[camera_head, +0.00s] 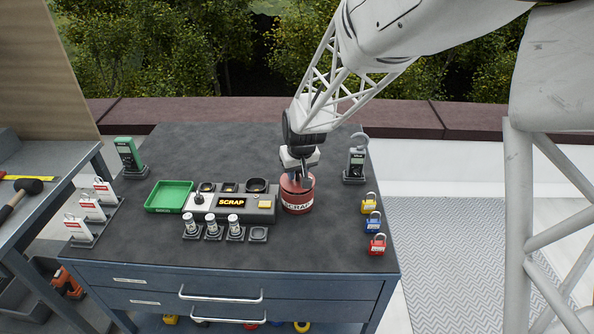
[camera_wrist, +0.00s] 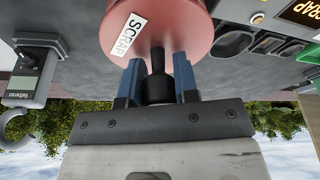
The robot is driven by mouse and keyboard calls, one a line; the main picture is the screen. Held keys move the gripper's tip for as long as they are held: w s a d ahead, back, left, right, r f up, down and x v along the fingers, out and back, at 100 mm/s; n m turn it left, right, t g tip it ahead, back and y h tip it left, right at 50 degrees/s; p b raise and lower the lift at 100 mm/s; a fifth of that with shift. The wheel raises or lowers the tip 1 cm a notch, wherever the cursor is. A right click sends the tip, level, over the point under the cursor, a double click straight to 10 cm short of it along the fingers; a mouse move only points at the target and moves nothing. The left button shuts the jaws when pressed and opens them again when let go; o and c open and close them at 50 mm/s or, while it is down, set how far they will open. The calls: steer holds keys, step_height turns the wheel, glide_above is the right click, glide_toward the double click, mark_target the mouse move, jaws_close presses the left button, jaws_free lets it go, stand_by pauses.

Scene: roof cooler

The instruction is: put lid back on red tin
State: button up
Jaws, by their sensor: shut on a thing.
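The red tin (camera_head: 297,207) stands on the dark tabletop, right of the grey block, with a white SCRAP label on its side. Its red body and label also show at the top of the wrist view (camera_wrist: 165,25). My gripper (camera_head: 299,176) is directly above the tin, pointing down. In the wrist view its two blue fingers (camera_wrist: 158,82) are shut on a black knob (camera_wrist: 157,60) that stands on the red top, the lid. The seam between lid and tin is not clear, so I cannot tell whether the lid rests fully on the rim.
The grey SCRAP block (camera_head: 232,203) stands close left of the tin, with a green tray (camera_head: 169,196) beyond it. A grey meter (camera_head: 355,162) stands at right behind, and several padlocks (camera_head: 372,222) line the right edge. Small capped jars (camera_head: 212,226) stand in front.

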steer(key=shift+f, duration=0.6)
steer(key=o, duration=1.1)
steer(key=shift+v, duration=3.9)
